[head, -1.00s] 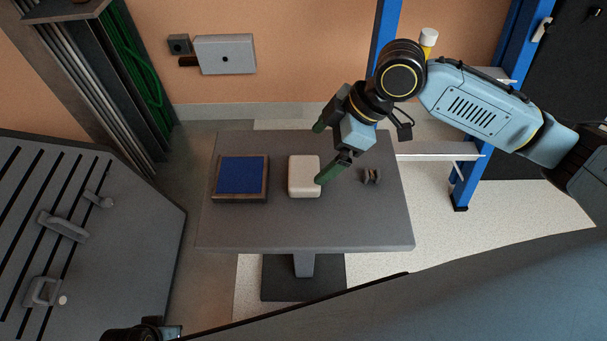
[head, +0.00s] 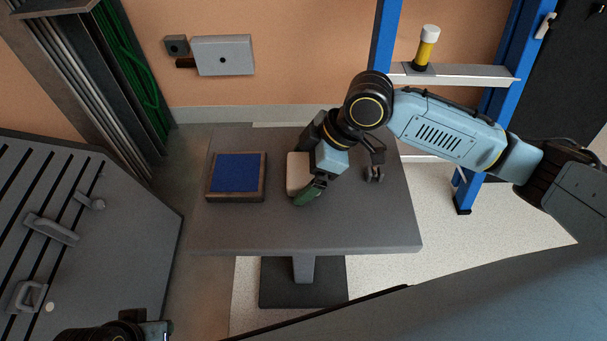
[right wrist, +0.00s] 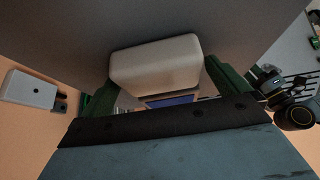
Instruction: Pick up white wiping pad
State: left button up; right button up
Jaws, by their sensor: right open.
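The white wiping pad (head: 294,174) lies on the grey table (head: 330,236), right of the blue-topped block. My right gripper (head: 304,183) is down at the pad's right side, and its hand hides part of the pad. In the right wrist view the pad (right wrist: 156,62) sits between the two green fingers (right wrist: 165,90), which are open with small gaps at both sides. In the head view only the near finger shows clearly. My left gripper (head: 152,332) shows only as a sliver at the bottom edge, and its jaws cannot be made out.
The dark-framed block with a blue top (head: 237,174) sits left of the pad. A small dark fitting (head: 374,174) stands near the table's right side. A yellow bottle with a white cap (head: 427,47) stands on the blue frame's shelf. The table's front part is clear.

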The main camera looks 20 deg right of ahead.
aim_at(303, 169)
pick_arm(q)
jog(key=shift+r, duration=0.15)
pick_arm(e)
jog(key=shift+f, duration=0.1)
jog(key=c, duration=0.9)
jog(key=shift+r, duration=0.3)
notch_tip(303, 169, up, 8)
jog(key=p, duration=0.4)
jog(key=shift+r, duration=0.25)
pick_arm(q)
jog(key=a+f, duration=0.4)
jog(key=f, duration=0.6)
jog(key=shift+s+f+g+y, duration=0.2)
jog(key=shift+s+g+y, duration=0.1)
jog(key=shift+g+y, duration=0.1)
pick_arm(e)
jog(key=shift+r, duration=0.5)
